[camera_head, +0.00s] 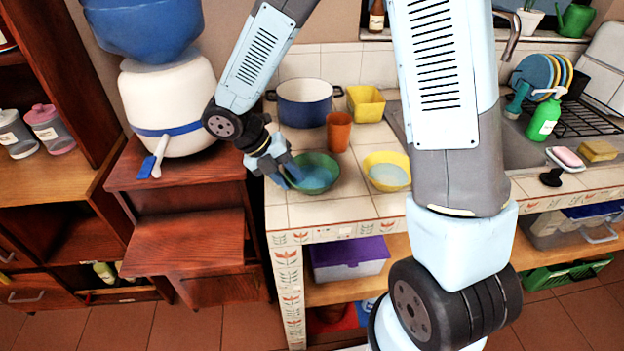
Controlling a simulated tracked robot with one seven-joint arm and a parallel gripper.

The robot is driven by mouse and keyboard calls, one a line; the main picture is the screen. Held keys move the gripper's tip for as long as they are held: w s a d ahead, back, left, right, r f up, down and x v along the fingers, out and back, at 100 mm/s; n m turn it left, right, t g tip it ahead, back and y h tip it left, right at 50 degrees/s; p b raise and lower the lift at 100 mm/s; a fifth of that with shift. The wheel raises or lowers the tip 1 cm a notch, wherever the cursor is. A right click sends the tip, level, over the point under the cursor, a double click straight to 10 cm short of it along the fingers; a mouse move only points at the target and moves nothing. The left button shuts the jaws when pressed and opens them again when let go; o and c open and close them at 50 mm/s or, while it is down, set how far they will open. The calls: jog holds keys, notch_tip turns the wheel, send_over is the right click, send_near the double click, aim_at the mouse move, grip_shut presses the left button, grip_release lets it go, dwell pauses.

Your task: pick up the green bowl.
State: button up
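The green bowl (321,173) sits on the white tiled counter, near its front left part. Its inside looks bluish at the bottom. My gripper (283,176) is at the bowl's left side, with its fingers close to the left rim. One finger seems to overlap the bowl's inside in the picture. I cannot tell whether the fingers touch the rim or how far apart they are. The gripper hides part of the bowl's left edge.
A yellow bowl (387,165) stands right of the green bowl. The counter's front strip (330,216) is clear.

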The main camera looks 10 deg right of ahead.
grip_shut()
jog(key=shift+r, duration=0.15)
dwell(0.7)
